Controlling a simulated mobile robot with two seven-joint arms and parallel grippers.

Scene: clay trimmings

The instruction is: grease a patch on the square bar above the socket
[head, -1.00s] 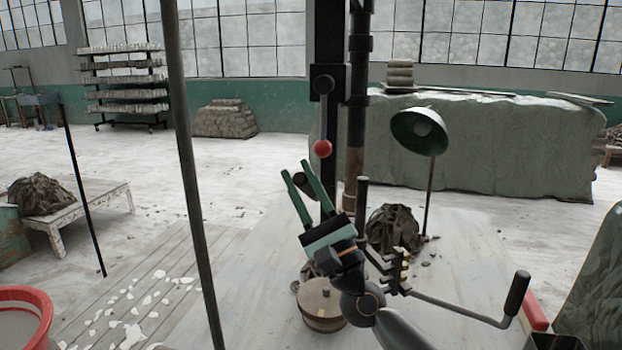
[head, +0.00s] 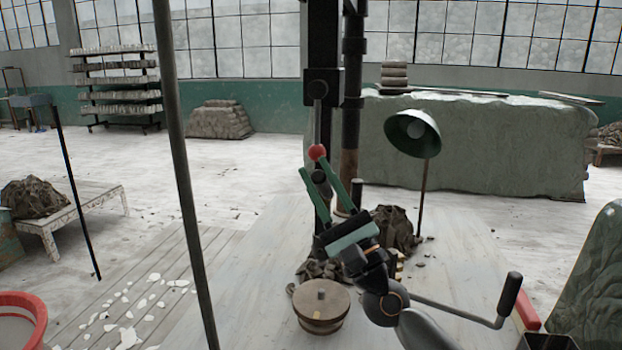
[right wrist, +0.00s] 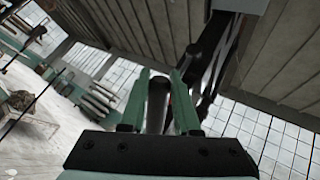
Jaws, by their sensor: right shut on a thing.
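A dark square bar (head: 321,40) stands upright at the top middle of the head view. A dark block (head: 334,88) surrounds it lower down; I cannot tell for sure whether this is the socket. A lever with a red ball (head: 317,152) hangs in front. My right gripper (head: 325,177) has green fingers pointing up, just below the ball, and is shut on a dark round-ended thing (head: 319,176). In the right wrist view this held thing (right wrist: 157,103) is a dark cylinder between the fingers. Any grease patch cannot be made out. My left gripper is not in view.
A crank handle (head: 510,293) sticks out to the right. A green lamp (head: 413,133) stands behind. A thin dark pole (head: 178,150) crosses the left side.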

